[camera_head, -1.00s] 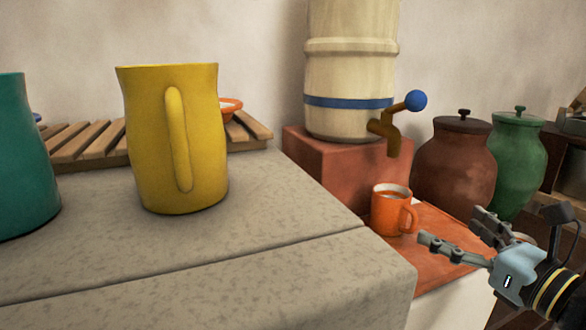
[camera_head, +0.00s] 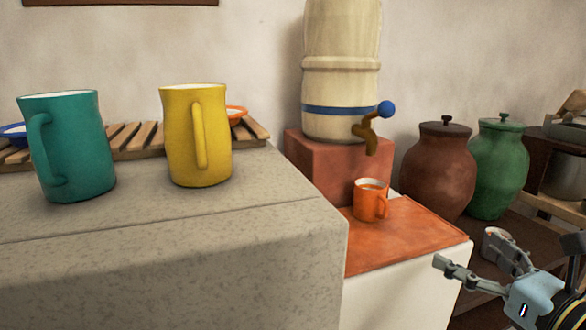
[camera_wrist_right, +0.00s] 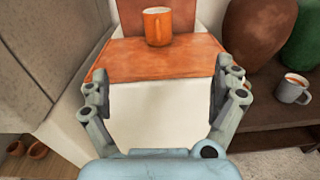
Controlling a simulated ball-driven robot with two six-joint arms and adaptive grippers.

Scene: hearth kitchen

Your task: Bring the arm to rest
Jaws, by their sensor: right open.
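My right gripper (camera_head: 478,262) is open and empty at the lower right of the head view, in front of and to the right of the orange-topped ledge (camera_head: 400,243). In the right wrist view its two fingers (camera_wrist_right: 165,105) stand wide apart with nothing between them, facing the ledge's white front. An orange mug (camera_head: 370,201) stands upright on the ledge, apart from the gripper; it also shows in the right wrist view (camera_wrist_right: 158,27). My left gripper is not in view.
A teal jug (camera_head: 80,150) and a yellow jug (camera_head: 190,140) stand on the stone counter (camera_head: 180,250). A barrel (camera_head: 340,85) with a tap is on a red block (camera_head: 325,165). Brown (camera_head: 437,170) and green (camera_head: 498,170) jars and a grey mug (camera_wrist_right: 292,88) stand at right.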

